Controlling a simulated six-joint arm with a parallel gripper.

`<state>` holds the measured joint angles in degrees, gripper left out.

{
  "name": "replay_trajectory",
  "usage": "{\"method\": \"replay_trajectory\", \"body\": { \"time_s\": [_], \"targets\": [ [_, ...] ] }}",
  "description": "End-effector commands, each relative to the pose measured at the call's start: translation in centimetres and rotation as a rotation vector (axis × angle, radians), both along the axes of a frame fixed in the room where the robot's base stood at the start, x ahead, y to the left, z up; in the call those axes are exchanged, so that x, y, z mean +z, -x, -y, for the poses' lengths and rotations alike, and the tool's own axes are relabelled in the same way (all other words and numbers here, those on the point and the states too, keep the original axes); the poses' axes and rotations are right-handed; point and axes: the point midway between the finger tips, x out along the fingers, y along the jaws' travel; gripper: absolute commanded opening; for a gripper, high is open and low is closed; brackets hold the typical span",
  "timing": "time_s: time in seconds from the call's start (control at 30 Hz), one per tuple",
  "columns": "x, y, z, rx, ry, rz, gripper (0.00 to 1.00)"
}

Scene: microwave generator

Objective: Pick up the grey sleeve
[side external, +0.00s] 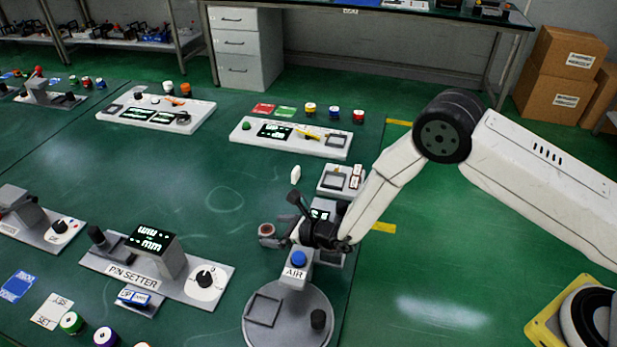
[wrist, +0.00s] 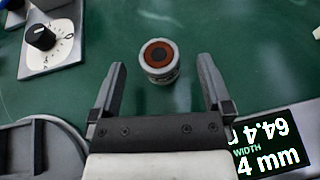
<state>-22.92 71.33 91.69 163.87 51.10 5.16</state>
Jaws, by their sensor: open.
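A small round grey sleeve (side external: 266,230) stands on the green bench just left of my gripper (side external: 288,219) in the side view. In the wrist view the sleeve (wrist: 161,76) shows a pale grey side and a rust-brown ring with a dark centre on top. My gripper (wrist: 161,66) is open and empty. Its two fingers lie either side of the sleeve in that picture, with the sleeve centred between the fingertips. I see no contact, and the height gap is hard to judge.
A lit width display (wrist: 268,150) stands close on the right. A grey dial unit (wrist: 45,42) is at upper left. The round AIR stand (side external: 287,322) is in front of my gripper.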

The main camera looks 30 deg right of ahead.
Motion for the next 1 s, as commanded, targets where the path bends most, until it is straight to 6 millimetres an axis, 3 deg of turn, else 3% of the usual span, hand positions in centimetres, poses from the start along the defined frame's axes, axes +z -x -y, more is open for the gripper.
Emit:
{"method": "replay_trajectory", "body": {
  "time_s": [0.3, 0.87, 0.9, 1.0],
  "targets": [
    [-0.8, -1.5, -1.2, 0.001, 0.0, -0.001, 1.0],
    [-0.8, -1.6, -1.3, 0.001, 0.0, -0.001, 1.0],
    [-0.8, -1.6, -1.3, 0.001, 0.0, -0.001, 0.94],
    [-0.8, -1.6, -1.3, 0.0, 0.001, -0.001, 0.62]
  ]
}}
